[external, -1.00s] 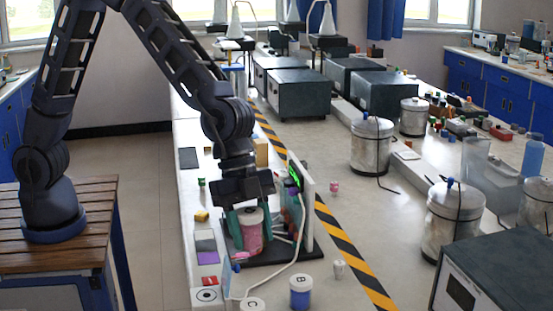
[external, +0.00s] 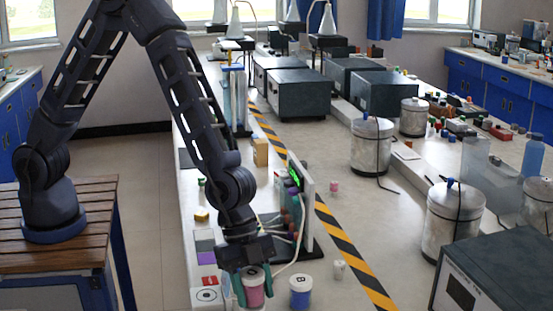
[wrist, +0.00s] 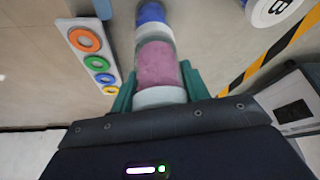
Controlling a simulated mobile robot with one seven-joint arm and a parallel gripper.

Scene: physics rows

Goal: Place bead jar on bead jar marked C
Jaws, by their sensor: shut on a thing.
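The bead jar with pink beads (external: 255,295), with a white lid, is held upright between the green fingers of my gripper (external: 253,289). In the wrist view the pink jar (wrist: 158,66) sits between the fingers. Directly beyond it shows a white lid (wrist: 155,34) with a blue body (wrist: 150,12), in line with the pink jar; this looks like jar C, its letter hidden. I cannot tell whether the two jars touch. In the external view jar C is hidden behind the held jar or below the frame edge. Jar B (external: 300,291), with blue contents, stands close to the right.
In the wrist view, a white strip with coloured rings (wrist: 88,55) lies left. Yellow-black tape (external: 345,250) and a small clear jar (external: 339,269) are to the right.

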